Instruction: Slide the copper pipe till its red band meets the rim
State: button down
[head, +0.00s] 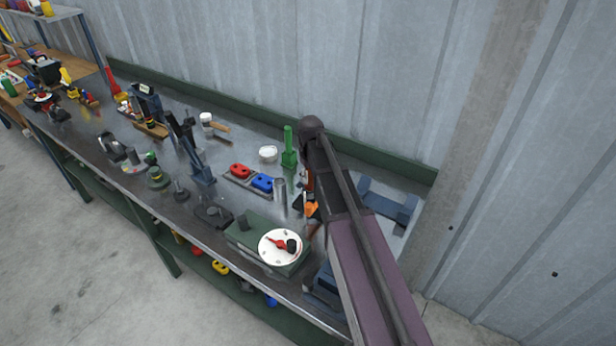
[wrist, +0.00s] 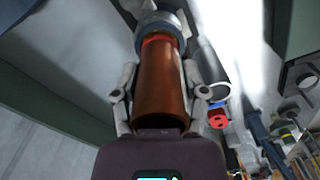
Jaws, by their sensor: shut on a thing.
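The copper pipe (wrist: 162,88) runs up the middle of the wrist view, its near open end close to my gripper's body. My gripper (wrist: 159,75) is shut on the pipe, with one finger along each side. The red band (wrist: 158,40) circles the pipe's far end. Just beyond it is a blue-grey ring-shaped rim (wrist: 160,22) that the pipe enters. The band appears right at the rim's edge; I cannot tell whether a thin gap is left. In the head view my arm hides most of the pipe and the rim.
The metal workbench (head: 222,165) is crowded left of my arm. A green box with a white dial (head: 280,247), a grey upright cylinder (head: 280,192), red (head: 239,171) and blue (head: 262,183) pieces and a green post (head: 289,150) stand close by. A corrugated wall (head: 290,60) rises behind.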

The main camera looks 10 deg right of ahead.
jog(key=shift+f+b, duration=0.55)
jog(key=shift+f, duration=0.1)
dwell(0.3)
jog(key=shift+c, duration=0.3)
grip_release()
jog(key=shift+r, duration=0.1)
